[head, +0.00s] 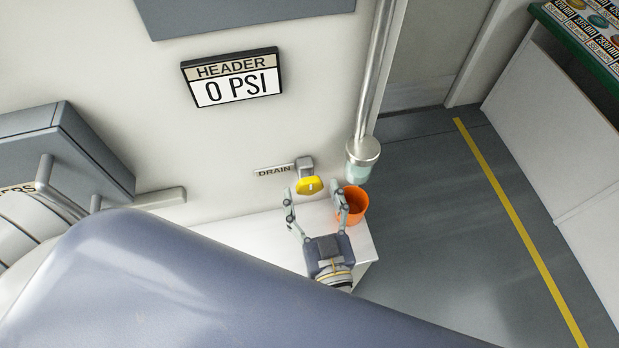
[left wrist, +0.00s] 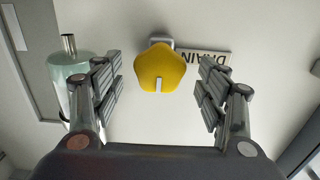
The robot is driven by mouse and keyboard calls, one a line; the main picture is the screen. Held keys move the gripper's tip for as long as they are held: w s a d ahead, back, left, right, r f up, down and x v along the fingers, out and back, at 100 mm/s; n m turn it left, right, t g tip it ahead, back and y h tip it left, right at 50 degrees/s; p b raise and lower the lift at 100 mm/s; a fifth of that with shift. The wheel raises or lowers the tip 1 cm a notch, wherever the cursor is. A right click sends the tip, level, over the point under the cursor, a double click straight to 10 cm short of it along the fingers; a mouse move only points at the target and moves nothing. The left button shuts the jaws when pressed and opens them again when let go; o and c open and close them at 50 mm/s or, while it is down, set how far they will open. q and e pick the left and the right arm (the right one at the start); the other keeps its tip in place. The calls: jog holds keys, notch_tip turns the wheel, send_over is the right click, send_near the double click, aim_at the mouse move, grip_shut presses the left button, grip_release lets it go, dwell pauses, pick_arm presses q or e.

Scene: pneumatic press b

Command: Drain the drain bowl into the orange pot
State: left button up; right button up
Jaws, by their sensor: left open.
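The yellow drain knob (head: 309,185) is on the wall beside the DRAIN label (head: 273,171). In the left wrist view the knob (left wrist: 161,68) lies ahead, between the open fingers. The drain bowl (head: 361,160) is a pale green, clear cup under a metal cap at the lower end of a vertical pipe; it also shows at the left of the left wrist view (left wrist: 77,87). The orange pot (head: 354,204) stands on a white ledge below the bowl, partly hidden by a finger. My left gripper (head: 316,198) is open and empty, its fingers either side of the knob. My right gripper is not seen.
The white ledge (head: 270,226) runs along the wall under the knob. A sign (head: 232,77) reads HEADER 0 PSI. A grey box (head: 70,150) juts from the wall at left. Open grey floor with a yellow line (head: 515,220) lies to the right.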

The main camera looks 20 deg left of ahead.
pick_arm(q)
jog(key=x, duration=0.2)
jog(key=shift+w+a, duration=0.2)
jog(key=shift+w, duration=0.1)
jog(key=shift+c, duration=0.4)
jog(key=c, duration=0.9)
jog(key=shift+c, duration=0.3)
jog(key=shift+n+p, duration=0.3)
jog(key=shift+n, duration=1.1)
jog(key=shift+c, duration=0.2)
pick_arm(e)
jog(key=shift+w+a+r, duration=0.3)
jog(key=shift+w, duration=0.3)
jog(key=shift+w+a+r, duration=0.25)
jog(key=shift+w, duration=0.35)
pick_arm(q)
jog(key=o, duration=1.1)
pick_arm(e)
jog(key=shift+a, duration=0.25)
